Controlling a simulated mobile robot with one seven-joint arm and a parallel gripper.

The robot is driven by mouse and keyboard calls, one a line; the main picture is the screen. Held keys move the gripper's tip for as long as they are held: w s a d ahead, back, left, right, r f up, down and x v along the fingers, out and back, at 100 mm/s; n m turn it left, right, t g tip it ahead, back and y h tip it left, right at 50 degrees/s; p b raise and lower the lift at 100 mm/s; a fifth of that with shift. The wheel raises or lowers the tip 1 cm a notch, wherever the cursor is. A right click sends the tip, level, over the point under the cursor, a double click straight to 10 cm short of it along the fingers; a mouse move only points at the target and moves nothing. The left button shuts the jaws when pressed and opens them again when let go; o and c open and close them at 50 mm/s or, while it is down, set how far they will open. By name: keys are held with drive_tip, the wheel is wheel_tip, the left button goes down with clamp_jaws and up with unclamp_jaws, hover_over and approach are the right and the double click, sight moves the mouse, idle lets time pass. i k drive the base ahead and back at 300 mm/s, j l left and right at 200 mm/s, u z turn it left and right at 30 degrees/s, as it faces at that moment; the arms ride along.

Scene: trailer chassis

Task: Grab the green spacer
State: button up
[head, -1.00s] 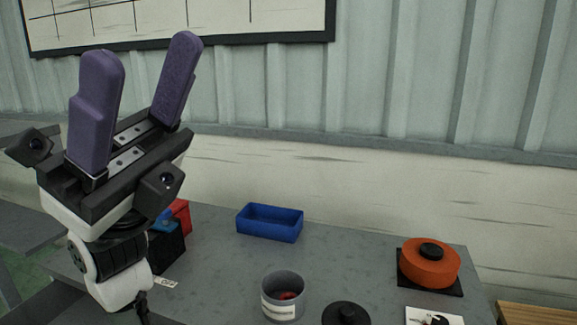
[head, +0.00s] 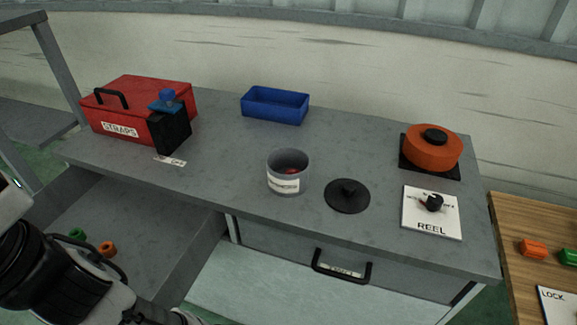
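A small green piece (head: 77,234), possibly the green spacer, lies on the lower grey surface at the left, beside a similar small orange piece (head: 107,248). Part of my arm is close in front of that surface. A second green piece (head: 568,257) sits on the wooden table at the right edge, cut off by the frame. I cannot tell for sure which green piece is the spacer. My gripper's fingers are outside the head view.
The grey workbench (head: 225,150) carries a red STRAPS box (head: 150,95), blue tray (head: 275,105), grey tub (head: 288,175), black lid (head: 347,197), orange reel (head: 432,150) and REEL card (head: 432,222). A closed drawer has a black handle (head: 342,268). An orange block (head: 533,248) sits on the wooden table.

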sight(78, 233)
drive_tip(key=u, duration=1.4)
drive_tip(key=j+z, duration=0.2)
drive_tip(key=j, duration=0.3)
drive_tip(key=k+j+z, duration=0.2)
drive_tip(key=j, duration=0.3)
drive_tip(key=j+z, duration=0.2)
drive_tip(key=j, duration=0.3)
drive_tip(key=k+j+z, duration=0.2)
drive_tip(key=j, duration=0.25)
drive_tip(key=i, duration=0.6)
